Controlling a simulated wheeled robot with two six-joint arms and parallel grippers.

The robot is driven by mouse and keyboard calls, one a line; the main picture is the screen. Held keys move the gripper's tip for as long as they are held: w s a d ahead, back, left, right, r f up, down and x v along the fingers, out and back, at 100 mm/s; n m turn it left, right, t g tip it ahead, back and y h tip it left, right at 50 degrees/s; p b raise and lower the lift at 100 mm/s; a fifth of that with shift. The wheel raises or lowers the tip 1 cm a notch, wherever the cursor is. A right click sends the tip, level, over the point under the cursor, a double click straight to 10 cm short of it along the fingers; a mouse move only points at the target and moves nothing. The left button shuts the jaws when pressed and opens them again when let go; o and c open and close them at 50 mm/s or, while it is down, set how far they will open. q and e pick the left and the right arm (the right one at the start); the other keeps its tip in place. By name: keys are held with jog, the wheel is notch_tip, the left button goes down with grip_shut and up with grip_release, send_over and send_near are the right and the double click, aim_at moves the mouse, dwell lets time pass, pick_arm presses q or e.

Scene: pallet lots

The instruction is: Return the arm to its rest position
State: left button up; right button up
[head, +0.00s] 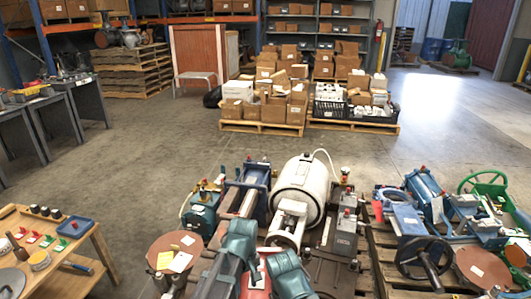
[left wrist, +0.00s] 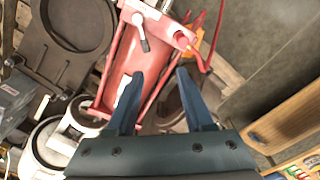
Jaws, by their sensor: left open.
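My left gripper (left wrist: 159,74) shows in the left wrist view with its two dark fingers apart and nothing between them. Behind the fingers, apart from them as far as I can see, lies a red cylinder machine (left wrist: 128,62) with a silver lever on top. In the head view, teal parts of my arm fill the bottom centre and hide part of the machines there. I do not make out the fingertips in that view. My right gripper is not in view.
Pallets with a white tank (head: 298,186) and a green handwheel (head: 487,190) stand close in front. A wooden bench (head: 95,249) with small parts is at left. Boxed pallets (head: 262,129) stand farther back. Open concrete floor (head: 150,150) lies between.

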pick_arm(q)
jog(key=s+a+m, duration=0.6)
jog(key=a, duration=0.5)
jog(key=s+d+m+y, duration=0.1)
jog(key=s+d+m, duration=0.35)
jog(key=d, duration=0.65)
notch_tip(320, 180, up, 33)
jog(key=p, duration=3.3)
jog(key=shift+s+r, duration=0.2)
jog(key=shift+s, duration=0.25)
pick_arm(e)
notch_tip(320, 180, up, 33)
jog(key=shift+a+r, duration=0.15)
pick_arm(q)
jog(key=shift+d+n, duration=0.1)
jog(key=shift+n, duration=0.15)
